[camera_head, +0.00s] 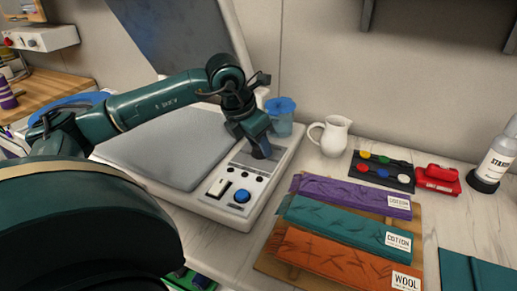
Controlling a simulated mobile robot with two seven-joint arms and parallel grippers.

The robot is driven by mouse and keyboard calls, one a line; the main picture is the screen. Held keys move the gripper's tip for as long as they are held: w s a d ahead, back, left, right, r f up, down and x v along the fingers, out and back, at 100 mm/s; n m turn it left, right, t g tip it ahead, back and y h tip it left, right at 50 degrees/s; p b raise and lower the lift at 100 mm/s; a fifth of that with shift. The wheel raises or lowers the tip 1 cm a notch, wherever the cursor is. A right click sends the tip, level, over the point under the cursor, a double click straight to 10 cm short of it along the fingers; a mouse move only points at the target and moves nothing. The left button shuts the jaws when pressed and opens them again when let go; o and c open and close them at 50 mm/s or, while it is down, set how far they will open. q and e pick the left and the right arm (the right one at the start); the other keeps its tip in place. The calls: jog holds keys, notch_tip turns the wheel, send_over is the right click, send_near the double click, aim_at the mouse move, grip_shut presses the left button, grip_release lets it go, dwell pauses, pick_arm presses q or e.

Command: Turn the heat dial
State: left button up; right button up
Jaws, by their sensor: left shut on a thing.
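The white pressing machine (263,192) stands on the counter with its grey plate (170,150) on the left and its dark lid (175,35) raised. Its control panel faces up on the right side, with a blue round knob (242,196), a white rocker switch (219,187) and several small black buttons. My left gripper (262,152) points down onto the far end of the panel. It is shut on a small dark dial there, which the fingers mostly hide. My right gripper is not in view.
A blue cup (281,116) stands close behind my left gripper, and a white pitcher (331,136) is to its right. Folded cloths labelled cotton (345,228) and wool (345,262) lie right of the machine. A spray bottle (495,160) stands far right.

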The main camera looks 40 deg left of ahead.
pick_arm(q)
jog(key=m+h, duration=0.1)
jog(key=m, duration=0.1)
jog(key=m+g+h, duration=0.1)
jog(key=m, duration=0.2)
jog(key=shift+w+a, duration=0.1)
jog(key=shift+a, duration=0.05)
jog(key=shift+m+g+h+p, duration=0.5)
jog(key=shift+m+p, duration=0.05)
jog(key=shift+m, duration=1.65)
jog(key=o, duration=1)
jog(key=shift+a, duration=0.1)
jog(key=v, duration=0.7)
jog(key=shift+r, duration=0.25)
